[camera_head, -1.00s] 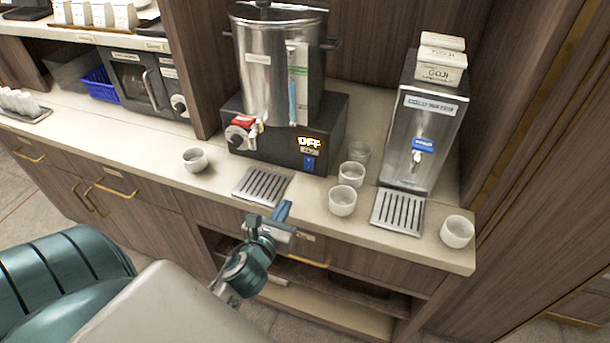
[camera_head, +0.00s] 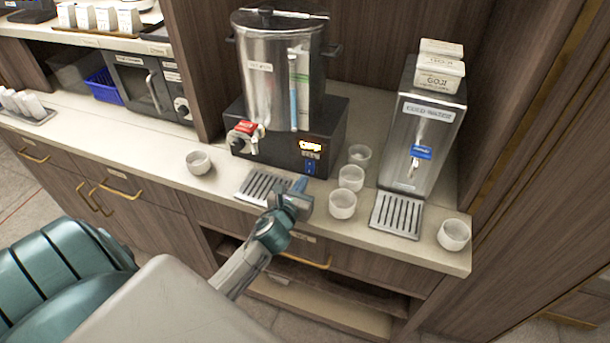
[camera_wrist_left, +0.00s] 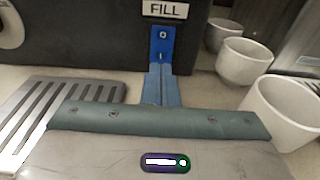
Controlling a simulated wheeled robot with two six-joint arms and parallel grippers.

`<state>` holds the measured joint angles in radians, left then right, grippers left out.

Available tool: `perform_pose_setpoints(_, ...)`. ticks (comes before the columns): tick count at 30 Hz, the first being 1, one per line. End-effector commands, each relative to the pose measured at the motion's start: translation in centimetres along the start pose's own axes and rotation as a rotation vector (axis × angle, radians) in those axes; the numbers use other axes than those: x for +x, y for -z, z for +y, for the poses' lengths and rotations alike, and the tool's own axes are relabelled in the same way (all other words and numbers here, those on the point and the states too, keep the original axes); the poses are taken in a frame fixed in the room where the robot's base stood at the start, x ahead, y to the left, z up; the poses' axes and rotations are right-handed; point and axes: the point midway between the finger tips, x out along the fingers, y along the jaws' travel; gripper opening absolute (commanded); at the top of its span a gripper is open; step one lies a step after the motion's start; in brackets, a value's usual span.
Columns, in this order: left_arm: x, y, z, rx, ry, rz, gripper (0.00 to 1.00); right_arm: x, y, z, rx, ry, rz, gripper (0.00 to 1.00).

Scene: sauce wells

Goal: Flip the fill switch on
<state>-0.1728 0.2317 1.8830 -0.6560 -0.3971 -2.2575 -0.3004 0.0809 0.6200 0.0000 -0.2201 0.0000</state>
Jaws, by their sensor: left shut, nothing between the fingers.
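The fill switch (camera_head: 311,167) is a small blue rocker low on the front of the dark base of the hot-water urn (camera_head: 278,75). In the left wrist view the switch (camera_wrist_left: 162,44) sits under a white FILL label (camera_wrist_left: 165,9), with O at its top and I at its lower end. I cannot tell which end is pressed in. My left gripper (camera_head: 299,184) is shut and empty, its blue fingers pointing at the switch from just below. In the left wrist view its fingertips (camera_wrist_left: 158,72) overlap the switch's lower edge; contact cannot be told.
A drip tray (camera_head: 250,190) lies left of the gripper. Several white cups stand close by on the right, the nearest one (camera_head: 342,204) beside the gripper. A red-handled tap (camera_head: 243,135) is left of the switch. The cold-water dispenser (camera_head: 424,130) stands further right.

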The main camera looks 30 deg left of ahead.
Motion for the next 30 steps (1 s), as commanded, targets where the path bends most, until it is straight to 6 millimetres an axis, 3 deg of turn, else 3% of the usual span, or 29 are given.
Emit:
perform_pose_setpoints(3,1.6,-0.2,0.0,-0.001,0.0,0.0,0.0,-0.5,0.1,0.0,0.0,0.0,0.0,0.36)
perform_pose_setpoints(8,2.5,0.0,0.0,-0.001,0.001,0.001,0.0,-0.6,0.1,0.0,0.0,0.0,0.0,0.36)
perform_pose_setpoints(18,2.6,0.0,0.0,-0.001,0.001,0.001,0.0,-0.6,0.1,0.0,0.0,0.0,0.0,0.36)
perform_pose_setpoints(22,3.2,-0.1,0.0,0.0,0.0,0.001,0.0,-1.5,0.2,0.0,0.001,0.001,0.0,0.36)
perform_pose_setpoints(30,2.9,0.2,0.0,0.0,0.0,0.0,0.0,-1.0,0.1,-0.1,0.001,0.002,0.001,0.36)
